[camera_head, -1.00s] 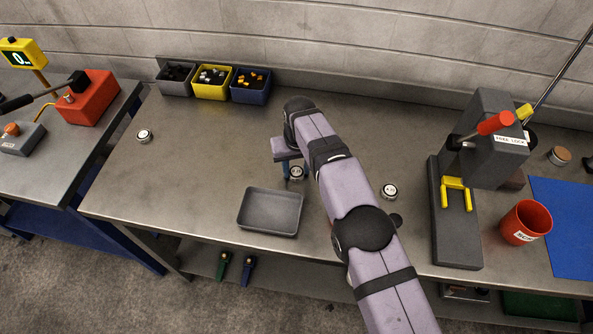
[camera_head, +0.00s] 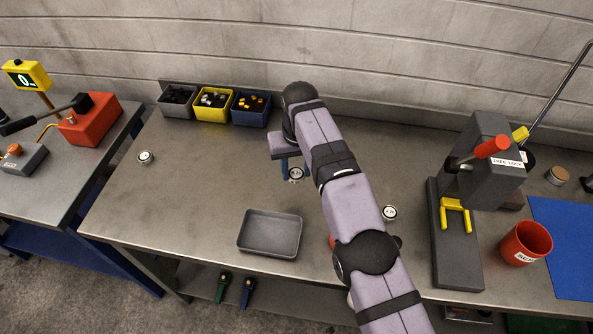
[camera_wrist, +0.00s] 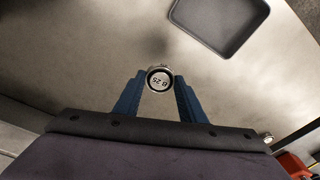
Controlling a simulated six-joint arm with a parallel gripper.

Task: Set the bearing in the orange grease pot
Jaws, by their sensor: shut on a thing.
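My gripper (camera_head: 291,176) is shut on a small round silver bearing (camera_head: 296,174). In the wrist view the bearing (camera_wrist: 159,79) sits between the two blue fingertips (camera_wrist: 158,85), its dark-ringed, lettered face towards the camera. I hold it over the steel bench, behind the grey tray. A sliver of something orange-red (camera_head: 332,241) shows at the left edge of my arm, right of the tray; the arm hides the rest, so I cannot tell whether it is the grease pot. An orange-red cup (camera_head: 526,243) with a partly readable white label stands at the right.
The grey tray (camera_head: 244,239) is empty. Other bearings lie at the left (camera_head: 145,158) and right of my arm (camera_head: 390,212). A dark press (camera_head: 448,265) with a red-tipped lever stands at the right. Small bins (camera_head: 212,112) line the back. The bench's left-middle is clear.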

